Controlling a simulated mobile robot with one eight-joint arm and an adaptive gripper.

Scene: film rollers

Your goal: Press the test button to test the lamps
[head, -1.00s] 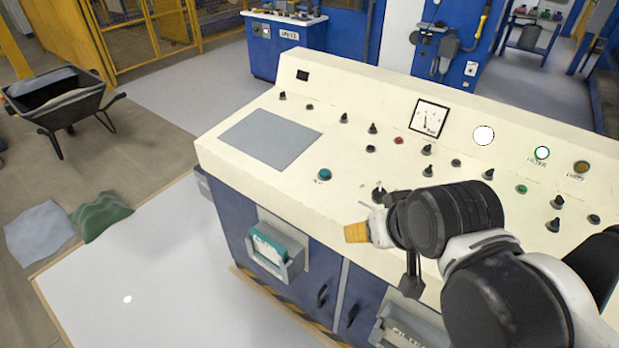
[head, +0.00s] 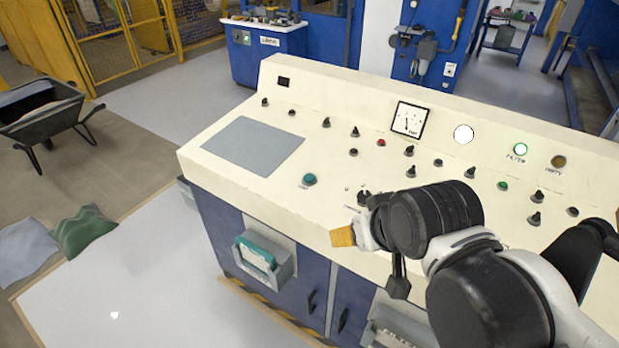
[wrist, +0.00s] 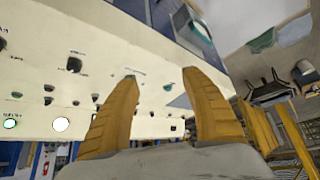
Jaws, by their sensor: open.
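A teal round button (head: 309,180) with a small label I cannot read clearly sits on the cream console top, right of the grey plate. It seems to show small between the fingers in the wrist view (wrist: 167,87). A white lamp (head: 463,134) looks bright, the FILTER lamp (head: 520,149) has a white centre and green ring, and the third lamp (head: 558,161) is dull amber. My gripper (head: 342,236), with yellow fingers, is near the console's front edge, below and right of the teal button and apart from it. In the wrist view the fingers (wrist: 160,75) are spread and empty.
The console (head: 230,110) carries several black knobs, a red button (head: 381,142), a green button (head: 503,185) and a dial gauge (head: 408,120). A black selector (head: 363,198) is just above my gripper. A wheelbarrow (head: 45,115) and sacks lie left. Pale floor in front is free.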

